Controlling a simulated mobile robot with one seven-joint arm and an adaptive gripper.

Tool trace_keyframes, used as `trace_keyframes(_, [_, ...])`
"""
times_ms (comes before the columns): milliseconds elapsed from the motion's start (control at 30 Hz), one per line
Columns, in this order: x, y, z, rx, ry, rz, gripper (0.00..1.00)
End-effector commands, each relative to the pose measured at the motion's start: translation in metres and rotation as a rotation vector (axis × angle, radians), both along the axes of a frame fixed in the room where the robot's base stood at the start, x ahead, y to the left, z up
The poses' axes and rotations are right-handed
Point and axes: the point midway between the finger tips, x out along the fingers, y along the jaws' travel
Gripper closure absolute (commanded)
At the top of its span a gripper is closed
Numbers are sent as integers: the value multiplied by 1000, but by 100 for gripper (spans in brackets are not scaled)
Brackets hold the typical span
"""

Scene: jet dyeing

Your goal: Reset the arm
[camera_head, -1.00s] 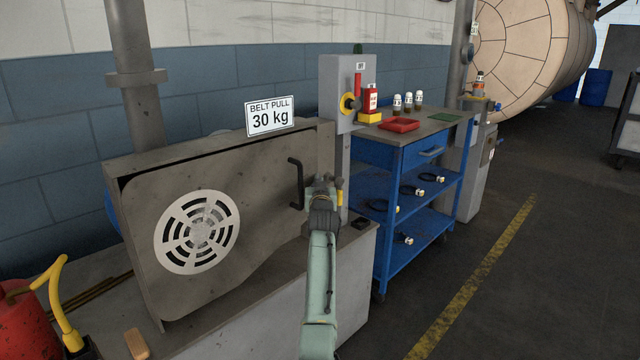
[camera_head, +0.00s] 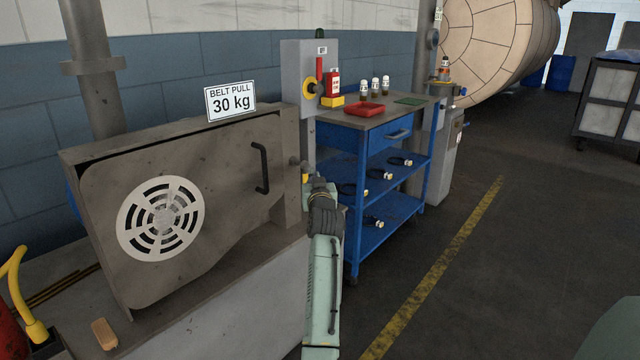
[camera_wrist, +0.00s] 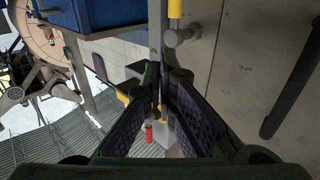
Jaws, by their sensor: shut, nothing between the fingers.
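My arm reaches up from the bottom middle of the head view, its green link ending in a dark wrist. My gripper (camera_wrist: 161,100) shows in the wrist view with its dark fingers meeting at the tips, empty. In the head view the fingers are small and hard to make out, near the right end of the grey belt guard (camera_head: 130,255). The guard's black handle (camera_head: 262,168) is to the left of my wrist, and the two look apart.
A grey switch box (camera_head: 300,70) with a red lever rises behind. A wooden block (camera_head: 104,333) lies lower left. Open floor spreads right of the yellow line (camera_head: 440,275).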

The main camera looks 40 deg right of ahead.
Motion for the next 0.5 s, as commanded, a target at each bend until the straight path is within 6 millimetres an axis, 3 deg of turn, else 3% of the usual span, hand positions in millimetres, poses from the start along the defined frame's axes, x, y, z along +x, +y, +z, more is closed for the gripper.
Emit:
trace_keyframes(200, [-15, -2, -1, 2, 1, 0, 100])
trace_keyframes(433, [-15, -1, -1, 1, 2, 2, 100])
trace_keyframes(500, [-8, 11, -1, 0, 2, 17, 100])
